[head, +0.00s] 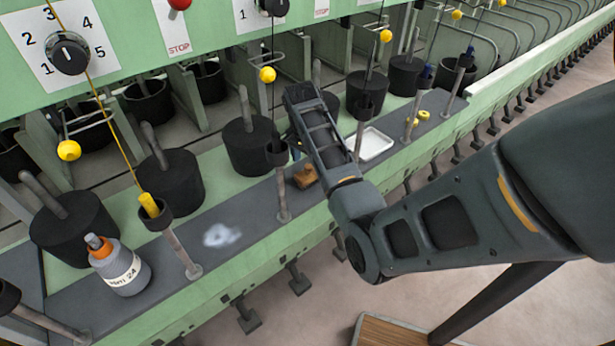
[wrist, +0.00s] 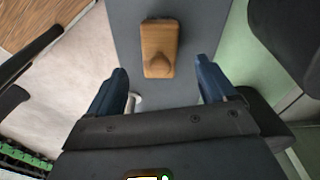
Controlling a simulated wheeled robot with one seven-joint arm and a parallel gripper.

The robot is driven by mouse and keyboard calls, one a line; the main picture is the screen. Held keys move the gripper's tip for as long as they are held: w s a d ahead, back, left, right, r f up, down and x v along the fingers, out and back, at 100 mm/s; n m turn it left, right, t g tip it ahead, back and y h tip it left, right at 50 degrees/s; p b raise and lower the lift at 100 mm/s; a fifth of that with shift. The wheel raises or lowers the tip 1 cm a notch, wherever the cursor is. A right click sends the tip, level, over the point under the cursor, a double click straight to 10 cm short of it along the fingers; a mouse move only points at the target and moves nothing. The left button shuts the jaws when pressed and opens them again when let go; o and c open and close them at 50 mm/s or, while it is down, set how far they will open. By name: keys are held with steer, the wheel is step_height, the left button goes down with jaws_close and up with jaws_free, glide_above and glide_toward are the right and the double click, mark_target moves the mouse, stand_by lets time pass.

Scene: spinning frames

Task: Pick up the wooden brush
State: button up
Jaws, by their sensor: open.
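The wooden brush (wrist: 159,40) is a small brown block with a rounded knob on top. In the wrist view it lies on the grey ledge, beyond my fingertips and roughly centred between them. In the head view the brush (head: 305,177) shows on the ledge just left of my forearm, partly hidden. My gripper (wrist: 162,75) is open and empty, with its two blue fingers apart on either side of the space before the brush. In the head view the gripper's fingers are mostly hidden behind my arm.
The ledge (head: 165,268) holds a labelled bottle (head: 122,270), a white patch (head: 221,235) and a white tray (head: 370,144). Upright posts (head: 283,190) rise from it close to the brush. Black cylinders (head: 248,147) stand behind.

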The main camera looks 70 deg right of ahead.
mark_target(308, 166)
step_height(308, 166, down, 4)
steer(key=shift+f, duration=0.1)
steer(key=shift+c, duration=0.2)
steer(key=c, duration=1.3)
steer(key=shift+o, duration=0.2)
step_height(308, 166, up, 4)
steer(key=shift+r, duration=0.25)
steer(key=s+r, duration=0.6)
steer(key=s, duration=0.5)
steer(key=shift+s+a+r, duration=0.3)
steer(key=shift+s+a, duration=0.05)
steer(key=shift+a, duration=0.1)
